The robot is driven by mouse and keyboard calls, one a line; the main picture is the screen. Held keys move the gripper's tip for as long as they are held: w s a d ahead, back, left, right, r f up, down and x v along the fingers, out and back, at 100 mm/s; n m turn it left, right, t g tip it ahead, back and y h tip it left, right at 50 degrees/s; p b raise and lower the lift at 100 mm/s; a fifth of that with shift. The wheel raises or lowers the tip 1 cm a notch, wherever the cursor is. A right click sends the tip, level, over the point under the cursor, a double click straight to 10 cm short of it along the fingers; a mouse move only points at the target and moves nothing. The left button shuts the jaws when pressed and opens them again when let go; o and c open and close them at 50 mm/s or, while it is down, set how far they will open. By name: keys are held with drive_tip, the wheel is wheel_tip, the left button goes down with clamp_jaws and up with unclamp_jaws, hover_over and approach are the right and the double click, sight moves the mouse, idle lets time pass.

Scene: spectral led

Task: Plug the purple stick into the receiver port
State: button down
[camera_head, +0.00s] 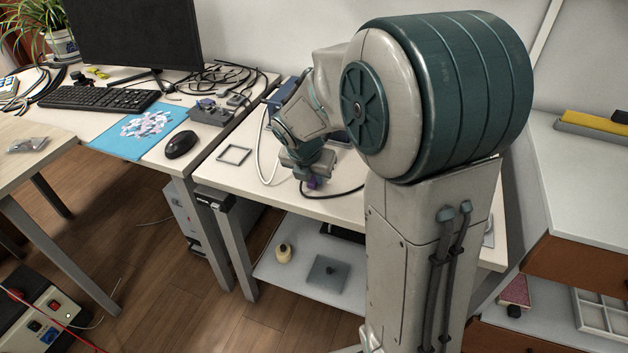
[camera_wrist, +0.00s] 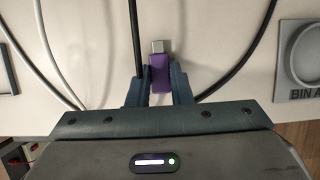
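The purple stick (camera_wrist: 159,74) is upright in the middle of the wrist view, with its silver plug end pointing up the picture, away from my gripper (camera_wrist: 159,88). The dark fingers are on both sides of the stick and appear closed on its lower part. In the head view the purple stick (camera_head: 312,184) shows as a small patch under my gripper (camera_head: 309,174), over the white table. I cannot make out the receiver port in either view; my arm hides part of the table.
Black and white cables (camera_wrist: 61,44) run on both sides of the stick. A grey holder marked BIN A (camera_wrist: 284,50) is at the right of the wrist view. A square frame (camera_head: 220,154) lies on the table's left. A mouse (camera_head: 180,145) and keyboard (camera_head: 100,98) are on the neighbouring desk.

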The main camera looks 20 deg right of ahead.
drive_tip(key=shift+r, duration=0.1)
wheel_tip(320, 180, up, 4)
drive_tip(key=shift+r+p, duration=0.15)
drive_tip(key=shift+p, duration=0.8)
drive_tip(key=s+d+r+p, duration=0.2)
drive_tip(key=s+d+r, duration=0.4)
drive_tip(key=d, duration=0.3)
drive_tip(key=shift+s+d+r, duration=0.2)
drive_tip(key=shift+s+r, duration=0.05)
drive_tip(key=shift+s, duration=0.25)
drive_tip(key=b, duration=0.3)
hover_over(312, 180)
wheel_tip(312, 180, down, 7)
drive_tip(key=shift+f, duration=0.2)
wheel_tip(312, 180, down, 2)
drive_tip(key=shift+d+f, duration=0.1)
drive_tip(key=shift+f, duration=0.5)
